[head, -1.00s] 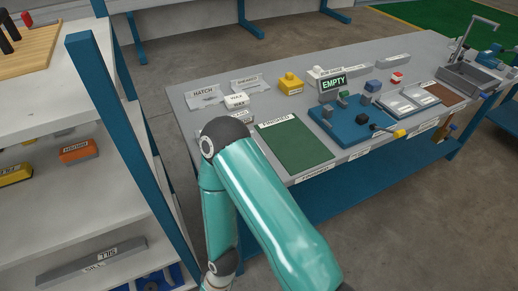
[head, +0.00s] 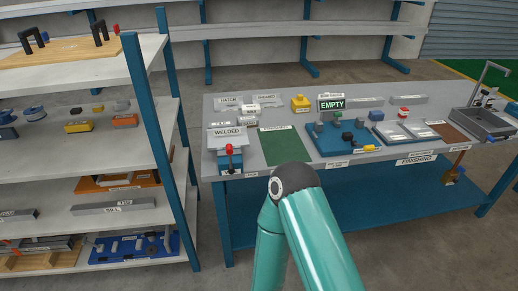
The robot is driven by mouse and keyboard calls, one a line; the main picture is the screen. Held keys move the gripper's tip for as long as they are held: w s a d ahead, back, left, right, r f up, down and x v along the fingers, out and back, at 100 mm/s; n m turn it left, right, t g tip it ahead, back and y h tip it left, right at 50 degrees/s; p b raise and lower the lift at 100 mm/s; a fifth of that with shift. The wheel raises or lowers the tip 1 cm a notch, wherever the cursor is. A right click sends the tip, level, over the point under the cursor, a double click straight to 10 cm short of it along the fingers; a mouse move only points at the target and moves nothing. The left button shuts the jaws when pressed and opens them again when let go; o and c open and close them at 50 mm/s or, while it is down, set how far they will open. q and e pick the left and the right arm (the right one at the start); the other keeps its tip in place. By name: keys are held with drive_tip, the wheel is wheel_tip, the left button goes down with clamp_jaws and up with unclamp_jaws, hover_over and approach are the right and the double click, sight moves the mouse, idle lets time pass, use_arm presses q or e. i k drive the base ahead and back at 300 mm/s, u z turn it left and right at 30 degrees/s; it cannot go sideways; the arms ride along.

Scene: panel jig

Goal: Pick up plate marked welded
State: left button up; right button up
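The plate marked WELDED (head: 226,133) is a light grey piece at the left end of the grey workbench (head: 262,141). It lies behind a small blue fixture (head: 228,163) with a red-topped lever. A teal arm of mine with a dark elbow rises from the bottom middle of the head view, in front of the bench. Its gripper is hidden or outside the picture, and my other gripper is not in view either.
A green mat (head: 284,145) lies right of the plate. Plates marked HATCH (head: 227,102) and others lie behind it. A blue jig (head: 338,137) stands further right by the EMPTY sign (head: 332,104). A shelf rack (head: 160,100) stands close on the left.

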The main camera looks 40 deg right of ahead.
sight(218, 138)
drive_tip(key=z, duration=0.45)
drive_tip(key=k, duration=0.15)
drive_tip(key=u, duration=0.05)
drive_tip(key=i, duration=1)
drive_tip(key=z, duration=0.1)
